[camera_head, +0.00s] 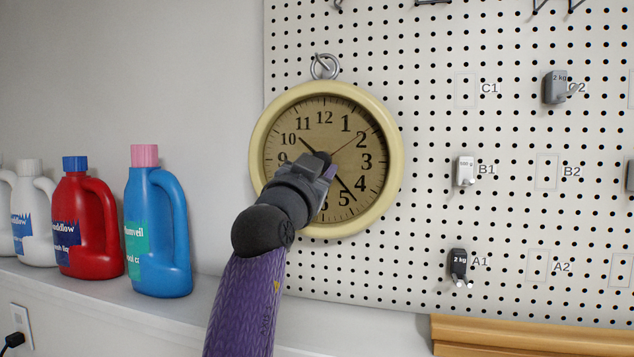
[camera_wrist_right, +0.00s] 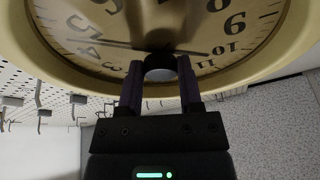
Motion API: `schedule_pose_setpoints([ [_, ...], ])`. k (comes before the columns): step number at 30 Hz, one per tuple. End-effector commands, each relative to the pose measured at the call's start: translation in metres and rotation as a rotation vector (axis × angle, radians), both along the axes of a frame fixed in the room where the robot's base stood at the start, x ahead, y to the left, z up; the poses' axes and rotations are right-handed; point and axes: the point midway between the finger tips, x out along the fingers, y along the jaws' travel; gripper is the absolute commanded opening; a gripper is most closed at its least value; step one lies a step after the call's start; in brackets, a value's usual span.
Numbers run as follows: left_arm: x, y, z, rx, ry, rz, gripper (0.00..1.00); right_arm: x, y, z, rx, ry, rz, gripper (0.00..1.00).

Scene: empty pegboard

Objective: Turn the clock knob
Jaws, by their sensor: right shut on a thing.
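The round clock (camera_head: 258,130) with a cream rim and tan face hangs on the pegboard from a metal ring. Its dark hands show on the face. My right gripper (camera_head: 324,165) is at the middle of the clock face, and the knob is mostly hidden there. In the right wrist view the clock (camera_wrist_right: 100,35) fills the upper part, and my right gripper (camera_wrist_right: 160,85) has its two fingers shut on either side of the dark round clock knob (camera_wrist_right: 160,68). My left gripper is not in view.
The pegboard (camera_head: 430,120) holds small weights, such as a black one (camera_head: 458,265). A blue bottle (camera_head: 160,235) and a red bottle (camera_head: 82,225) stand on the ledge (camera_head: 90,290) at the left. A wooden piece (camera_head: 520,335) is at the lower right.

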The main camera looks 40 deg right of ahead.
Motion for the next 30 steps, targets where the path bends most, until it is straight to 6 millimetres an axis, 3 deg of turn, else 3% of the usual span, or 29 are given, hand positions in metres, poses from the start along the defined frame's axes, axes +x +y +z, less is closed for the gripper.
schedule_pose_setpoints([
  [26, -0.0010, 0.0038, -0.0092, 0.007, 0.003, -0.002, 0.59, 0.0004, 0.0010, 0.0018, 0.091, -0.103, 0.002, 0.00],
  [27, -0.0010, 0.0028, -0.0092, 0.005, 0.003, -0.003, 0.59, 0.0005, 0.0010, 0.0018, 0.091, -0.103, 0.002, 0.52],
  [30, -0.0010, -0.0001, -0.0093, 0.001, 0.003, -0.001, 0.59, 0.0006, 0.0009, 0.0015, 0.091, -0.102, 0.002, 0.73],
])
